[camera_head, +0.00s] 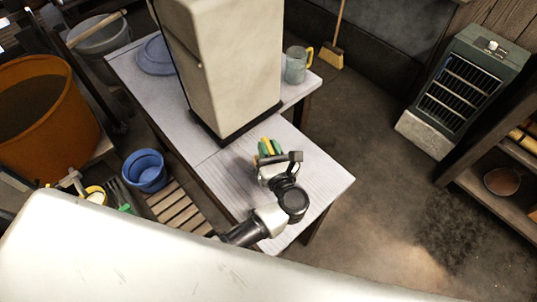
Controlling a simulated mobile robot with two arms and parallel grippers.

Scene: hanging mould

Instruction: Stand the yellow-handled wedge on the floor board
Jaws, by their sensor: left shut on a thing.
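My left gripper (277,160) is over the front part of the pale table (322,182). It is shut on a small green and yellow thing, which looks like the yellow-handled wedge (268,147). The gripper hides part of it, and I cannot tell whether it touches the tabletop. A slatted wooden board (177,207) lies on the floor left of the table and may be the floor board. My right gripper is not in view.
A tall cream block (228,65) stands on the table behind the gripper. A grey mug (296,66) and a blue lid-like disc (157,55) are beside it. A blue bucket (146,172) stands behind the slatted board. Open floor lies right of the table, before a green heater (465,88).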

